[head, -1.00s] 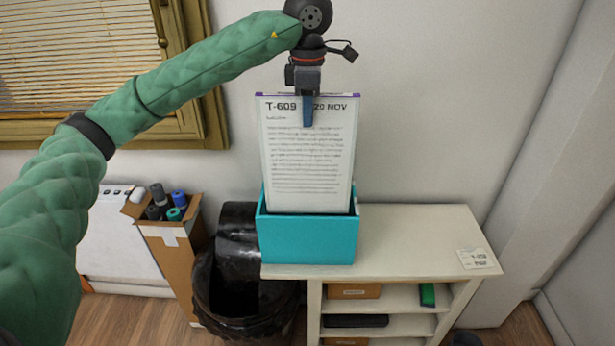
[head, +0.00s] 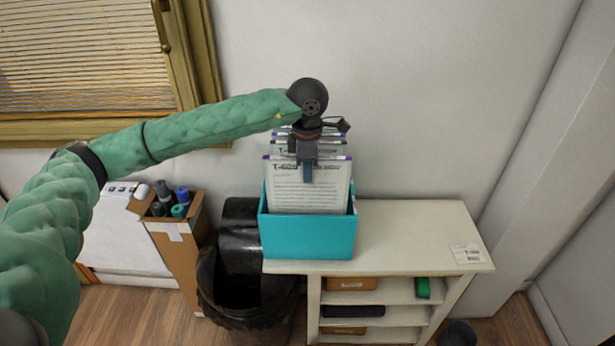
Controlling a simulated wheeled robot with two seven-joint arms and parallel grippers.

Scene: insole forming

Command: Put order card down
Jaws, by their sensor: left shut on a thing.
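The order card (head: 308,198) is a white sheet with a "T-609" heading and lines of text. It stands upright with its lower part inside the teal box (head: 308,238), hidden by the box's front wall. My left gripper (head: 308,178) points down and is shut on the card's top edge, covering part of the heading. Other cards (head: 338,148) with similar headings stand behind it in the box, partly hidden by the gripper. My right gripper is not in view.
The teal box stands at the left end of a cream shelf unit (head: 410,235), whose top is otherwise clear except for a small label (head: 466,254). A black-lined bin (head: 245,285) and a cardboard box of rolls (head: 175,235) stand to the left.

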